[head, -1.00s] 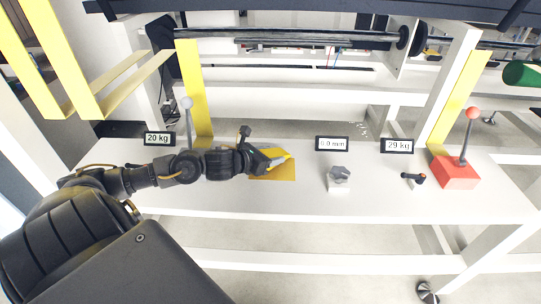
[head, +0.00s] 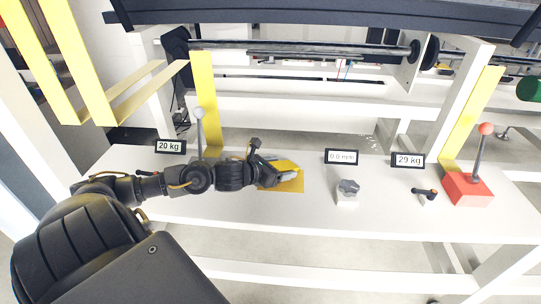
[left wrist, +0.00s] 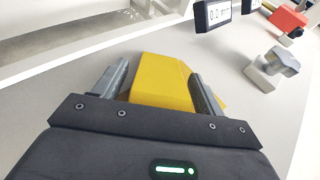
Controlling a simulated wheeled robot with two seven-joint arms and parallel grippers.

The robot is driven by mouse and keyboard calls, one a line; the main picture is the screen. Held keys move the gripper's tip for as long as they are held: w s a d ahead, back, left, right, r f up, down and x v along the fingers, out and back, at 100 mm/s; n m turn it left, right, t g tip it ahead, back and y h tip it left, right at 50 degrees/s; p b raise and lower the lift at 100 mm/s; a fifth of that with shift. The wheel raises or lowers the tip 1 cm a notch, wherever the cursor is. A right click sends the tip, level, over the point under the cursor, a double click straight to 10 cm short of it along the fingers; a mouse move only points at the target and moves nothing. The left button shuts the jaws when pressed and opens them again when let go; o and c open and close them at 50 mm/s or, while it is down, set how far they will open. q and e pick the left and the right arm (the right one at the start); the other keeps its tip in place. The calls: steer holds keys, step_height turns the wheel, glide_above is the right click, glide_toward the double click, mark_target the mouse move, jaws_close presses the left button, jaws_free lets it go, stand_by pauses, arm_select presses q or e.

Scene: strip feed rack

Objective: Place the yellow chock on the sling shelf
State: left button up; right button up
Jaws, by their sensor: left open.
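The yellow chock (left wrist: 160,80) lies between the two fingers of my left gripper (left wrist: 160,88) in the left wrist view. The fingers are open, one on each side of it; I cannot tell whether either touches it. In the head view the left gripper (head: 288,176) is low at the white bench, over a flat yellow patch (head: 292,188), and partly hides the chock (head: 286,164). Yellow sling-like straps (head: 92,100) hang at the upper left; I cannot make out for certain which surface is the sling shelf. My right gripper is not in view.
On the bench (head: 240,213), a grey knob (head: 348,188), a small black-handled lever (head: 426,195) and a red block with a lever (head: 468,187) stand to the right. A white-balled lever (head: 199,130) stands behind my left arm. Rollers and a frame run behind.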

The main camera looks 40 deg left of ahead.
arm_select(q)
steer(key=b+v, duration=0.1)
steer(key=v, duration=0.5)
steer(key=shift+s, duration=0.35)
steer(key=shift+v, duration=0.8)
steer(key=shift+p+v, duration=0.65)
steer(key=shift+v, duration=0.45)
steer(key=shift+s+r, duration=0.3)
steer(key=shift+s+a+r+p, duration=0.15)
steer(key=shift+s+p, duration=0.15)
steer(key=shift+s, duration=0.1)
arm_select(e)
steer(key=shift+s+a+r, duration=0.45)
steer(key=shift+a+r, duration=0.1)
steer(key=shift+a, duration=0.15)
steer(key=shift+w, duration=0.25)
